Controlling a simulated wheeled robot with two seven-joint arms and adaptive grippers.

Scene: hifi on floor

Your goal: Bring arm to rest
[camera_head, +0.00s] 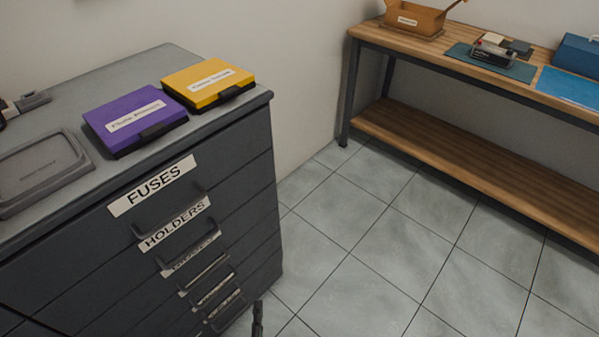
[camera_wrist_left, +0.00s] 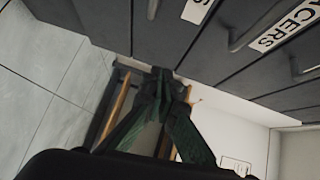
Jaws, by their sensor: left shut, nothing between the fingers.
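My left gripper (camera_head: 257,318) shows only as a small dark piece at the bottom edge of the head view, beside the lower front of the drawer cabinet (camera_head: 262,180). In the left wrist view the left gripper (camera_wrist_left: 162,76) has its fingers together with nothing held. It is in front of the grey drawer fronts, which fill the top of that view; I cannot tell the exact gap. My right gripper is not in view.
The cabinet's drawers look closed, with labels such as FUSES and HOLDERS. A purple case (camera_head: 135,119), a yellow case (camera_head: 208,83) and a grey tray (camera_head: 42,171) lie on top. A wooden bench (camera_head: 455,150) stands at the right wall. The tiled floor (camera_head: 375,255) between is clear.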

